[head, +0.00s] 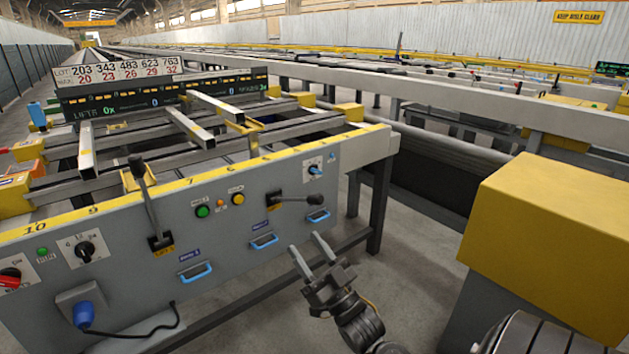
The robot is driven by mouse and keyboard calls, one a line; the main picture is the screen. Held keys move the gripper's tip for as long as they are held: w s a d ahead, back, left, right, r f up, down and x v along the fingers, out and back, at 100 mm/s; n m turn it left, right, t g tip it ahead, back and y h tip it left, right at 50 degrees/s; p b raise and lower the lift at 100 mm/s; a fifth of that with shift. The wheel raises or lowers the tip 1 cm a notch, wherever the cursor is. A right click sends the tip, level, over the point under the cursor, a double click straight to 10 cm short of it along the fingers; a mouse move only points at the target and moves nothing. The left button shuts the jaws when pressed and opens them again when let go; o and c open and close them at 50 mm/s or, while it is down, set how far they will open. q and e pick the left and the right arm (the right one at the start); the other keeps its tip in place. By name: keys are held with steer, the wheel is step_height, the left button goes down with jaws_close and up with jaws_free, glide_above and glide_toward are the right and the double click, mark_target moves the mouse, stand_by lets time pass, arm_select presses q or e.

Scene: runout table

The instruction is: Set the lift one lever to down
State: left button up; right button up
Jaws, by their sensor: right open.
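Two levers with dark knobs stand out from the grey front panel (235,195) of the runout table. The left lever (147,200) points up from a dark slot with a small yellow label below. The right lever (297,199) sticks out to the right from its dark plate, roughly level, knob at its far end. The small labels are too blurred to tell which lever is lift one. My right gripper (307,249) is open and empty, below the right lever and apart from it, its fingers pointing up toward the panel. My left gripper is not in view.
Blue handles (264,242) jut from the panel's lower part. A green button (202,212), a yellow button (238,199) and a rotary knob (315,168) sit near the levers. A blue plug (83,314) with a cable is at lower left. A big yellow box (550,240) stands at right.

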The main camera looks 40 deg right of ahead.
steer(key=w+d+f+m+g+h+p, duration=0.1)
steer(key=w+d+m+g+h+p, duration=0.25)
steer(key=d, duration=0.75)
steer(key=shift+t+h, duration=0.25)
steer(key=shift+h, duration=0.7)
steer(key=b+x, duration=0.2)
steer(key=x, duration=0.8)
steer(key=shift+w+a+r+b, duration=0.1)
steer(key=shift+w+r+b, duration=0.05)
steer(key=shift+w+b, duration=0.15)
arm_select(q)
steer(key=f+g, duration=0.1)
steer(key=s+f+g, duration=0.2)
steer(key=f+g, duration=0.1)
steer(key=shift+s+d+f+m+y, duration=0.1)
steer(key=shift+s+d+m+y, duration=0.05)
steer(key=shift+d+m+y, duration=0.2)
arm_select(e)
jaws_close()
